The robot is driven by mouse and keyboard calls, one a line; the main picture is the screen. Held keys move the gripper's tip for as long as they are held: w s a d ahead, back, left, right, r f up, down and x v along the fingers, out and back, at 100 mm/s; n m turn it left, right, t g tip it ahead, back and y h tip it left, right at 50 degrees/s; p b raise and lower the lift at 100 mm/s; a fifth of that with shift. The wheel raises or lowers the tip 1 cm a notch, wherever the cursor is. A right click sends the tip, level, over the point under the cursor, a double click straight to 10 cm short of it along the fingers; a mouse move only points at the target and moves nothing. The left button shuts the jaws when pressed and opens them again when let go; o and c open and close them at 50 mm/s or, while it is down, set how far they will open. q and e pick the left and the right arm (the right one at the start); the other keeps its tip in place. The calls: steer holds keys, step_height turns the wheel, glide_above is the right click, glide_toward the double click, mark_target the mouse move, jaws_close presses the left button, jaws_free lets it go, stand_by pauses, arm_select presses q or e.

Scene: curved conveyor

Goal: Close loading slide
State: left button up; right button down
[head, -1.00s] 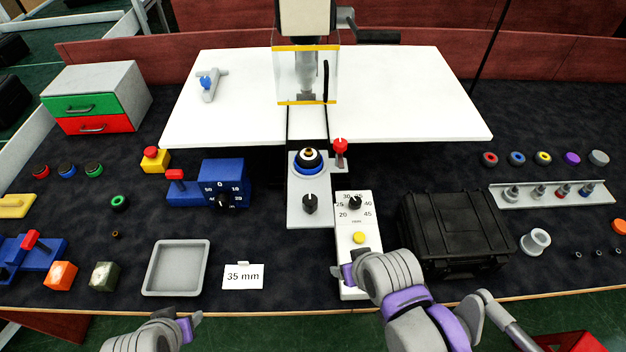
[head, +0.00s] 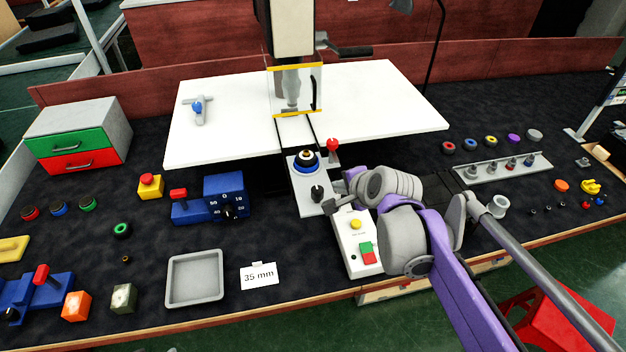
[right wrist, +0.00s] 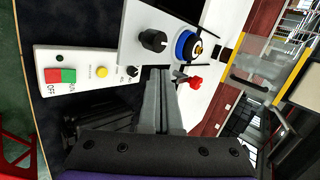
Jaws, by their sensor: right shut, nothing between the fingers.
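The loading slide is a grey plate (head: 300,177) that sticks out from the front of the white table (head: 225,136). It carries a blue round holder (head: 306,163) and a black knob (head: 317,192); a red-knobbed lever (head: 332,145) stands by its right edge. My right gripper (head: 337,195) is shut and empty, beside the right front part of the plate. In the right wrist view the shut fingers (right wrist: 157,74) point at the plate's edge (right wrist: 135,48), between the black knob and the red knob. I cannot tell whether they touch it. My left gripper is out of view.
A clear guard (head: 290,92) hangs over the slide's track. A blue dial unit (head: 225,195) is to the left.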

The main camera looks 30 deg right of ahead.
glide_toward(315, 174)
step_height(315, 174, down, 4)
steer(key=shift+w+f+b, duration=0.1)
steer(key=shift+w+b, duration=0.05)
steer(key=shift+b, duration=0.25)
steer(key=w, duration=0.3)
steer(key=shift+w+p, duration=0.15)
steer(key=shift+p, duration=0.15)
steer(key=shift+w, duration=0.4)
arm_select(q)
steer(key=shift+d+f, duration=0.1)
arm_select(e)
steer(key=shift+s, duration=0.1)
